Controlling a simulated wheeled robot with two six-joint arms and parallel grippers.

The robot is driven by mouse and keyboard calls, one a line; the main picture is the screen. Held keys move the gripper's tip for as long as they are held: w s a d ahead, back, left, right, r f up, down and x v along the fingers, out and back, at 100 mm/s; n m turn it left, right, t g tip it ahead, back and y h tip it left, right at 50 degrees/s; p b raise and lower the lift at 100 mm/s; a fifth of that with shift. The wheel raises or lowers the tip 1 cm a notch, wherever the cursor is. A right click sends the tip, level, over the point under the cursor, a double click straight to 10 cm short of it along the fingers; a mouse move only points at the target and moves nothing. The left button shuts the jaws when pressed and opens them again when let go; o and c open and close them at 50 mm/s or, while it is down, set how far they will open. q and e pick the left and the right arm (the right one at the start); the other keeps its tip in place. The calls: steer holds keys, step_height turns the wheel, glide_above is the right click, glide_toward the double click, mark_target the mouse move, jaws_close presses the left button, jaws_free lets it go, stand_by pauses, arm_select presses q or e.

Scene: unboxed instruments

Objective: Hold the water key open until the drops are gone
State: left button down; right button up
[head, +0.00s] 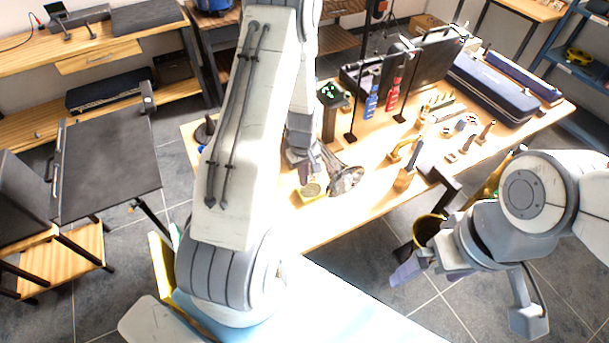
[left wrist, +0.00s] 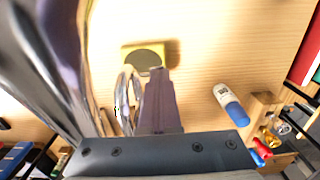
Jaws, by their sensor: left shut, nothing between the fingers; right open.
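A shiny silver brass instrument (head: 347,180) shows beside my left gripper (head: 312,165) over the table; much of it is hidden by my arm. In the left wrist view, polished tubing (left wrist: 82,60) runs large along the left side. My left gripper (left wrist: 155,95) is shut with nothing between its fingers, close beside the shiny metal; I cannot tell whether it touches. A yellow block with a dark round top (left wrist: 143,55) lies on the table beyond the fingertips, and also shows in the head view (head: 312,192). I cannot make out the water key or any drops. My right gripper (head: 408,268) is open and empty, off the table's front edge.
A white bottle with a blue cap (left wrist: 230,103) lies right of the fingers. Blue (head: 371,102) and red (head: 393,95) bottles, small tools and a dark blue case (head: 490,85) occupy the table (head: 335,222). A dark, gold-rimmed round opening (head: 428,230) is behind my right gripper.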

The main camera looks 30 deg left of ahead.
arm_select(q)
steer(key=shift+r, duration=0.1)
steer(key=shift+r+p, duration=0.7)
steer(key=shift+r, duration=0.05)
steer(key=shift+r, duration=0.25)
step_height(320, 180, up, 4)
steer(key=p, duration=0.3)
steer(key=shift+p, duration=0.4)
step_height(320, 180, up, 9)
steer(key=b, duration=0.2)
steer(key=shift+r+b, duration=0.2)
steer(key=shift+b, duration=0.15)
